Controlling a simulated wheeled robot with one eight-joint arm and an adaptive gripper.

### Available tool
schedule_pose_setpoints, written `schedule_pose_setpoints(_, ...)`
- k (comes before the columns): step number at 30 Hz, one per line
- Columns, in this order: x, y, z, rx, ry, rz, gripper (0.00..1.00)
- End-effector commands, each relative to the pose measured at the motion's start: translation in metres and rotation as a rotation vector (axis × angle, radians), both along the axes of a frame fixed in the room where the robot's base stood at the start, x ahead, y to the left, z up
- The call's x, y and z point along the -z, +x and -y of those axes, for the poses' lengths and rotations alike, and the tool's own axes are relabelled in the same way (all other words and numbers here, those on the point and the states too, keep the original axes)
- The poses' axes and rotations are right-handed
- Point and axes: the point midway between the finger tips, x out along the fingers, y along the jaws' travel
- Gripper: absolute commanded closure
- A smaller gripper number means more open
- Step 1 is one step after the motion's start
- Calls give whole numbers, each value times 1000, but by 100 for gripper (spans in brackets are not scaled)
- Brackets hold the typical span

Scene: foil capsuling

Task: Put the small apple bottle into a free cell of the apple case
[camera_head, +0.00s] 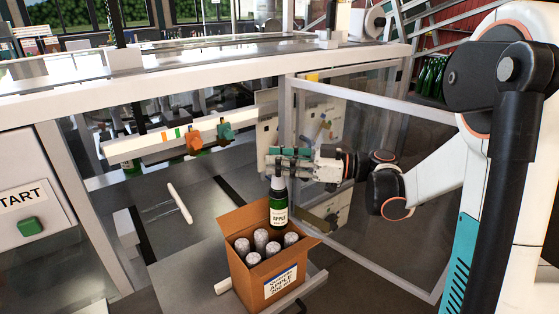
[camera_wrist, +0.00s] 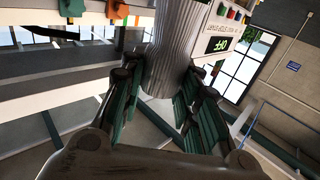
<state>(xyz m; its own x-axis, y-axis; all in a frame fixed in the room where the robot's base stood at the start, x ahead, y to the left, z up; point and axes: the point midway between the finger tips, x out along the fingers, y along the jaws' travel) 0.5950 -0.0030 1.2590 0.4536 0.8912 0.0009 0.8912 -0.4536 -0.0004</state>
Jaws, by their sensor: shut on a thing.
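Several silver-capped bottles (camera_head: 261,241) stand in the case. My gripper (camera_head: 277,163) is shut on the top of the apple bottle from the right side. In the wrist view the bottle's grey foil neck (camera_wrist: 170,62) stands between the green-padded fingers.
The case sits on a light shelf (camera_head: 313,284) with its flaps open. A glass door (camera_head: 375,170) stands open behind my arm. A machine frame (camera_head: 200,85) spans the back. A START panel with a green button (camera_head: 30,226) is at left.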

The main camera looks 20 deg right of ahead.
Motion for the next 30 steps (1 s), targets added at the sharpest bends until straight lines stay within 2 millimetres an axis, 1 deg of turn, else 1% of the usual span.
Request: schedule_pose_setpoints(30,23,0,0,0,1,0,100)
